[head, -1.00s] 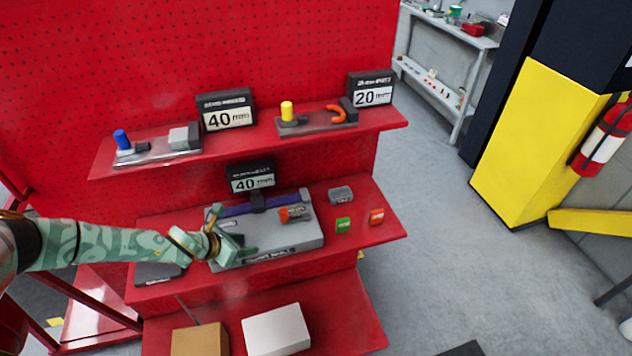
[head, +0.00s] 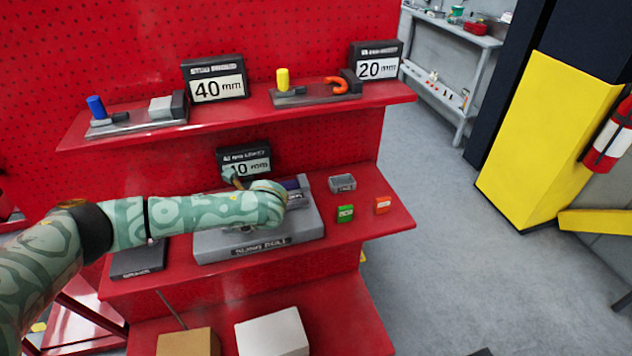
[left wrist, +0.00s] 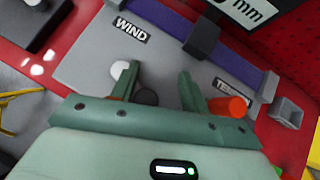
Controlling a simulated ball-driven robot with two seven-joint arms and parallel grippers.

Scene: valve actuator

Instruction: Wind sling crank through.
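The winding unit is a grey block (head: 215,246) on the middle red shelf. In the left wrist view its plate (left wrist: 88,62) bears a WIND label and a partly covered second label. A purple sling (left wrist: 165,18) runs across it under a dark bracket (left wrist: 203,38). An orange cylinder (left wrist: 228,106) shows just right of my right finger; a dark round part and a white disc (left wrist: 118,72) lie near the left finger. My left gripper (left wrist: 158,72) is open over the plate, fingers apart, nothing clearly between them. In the head view my forearm hides most of the crank area. My right gripper is out of view.
A small grey bin (head: 342,183), a green block (head: 345,214) and an orange block (head: 382,205) sit right of the unit. A 40 mm sign (head: 215,80) and a 20 mm sign (head: 376,62) stand on the upper shelf. A dark plate (head: 138,260) lies left.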

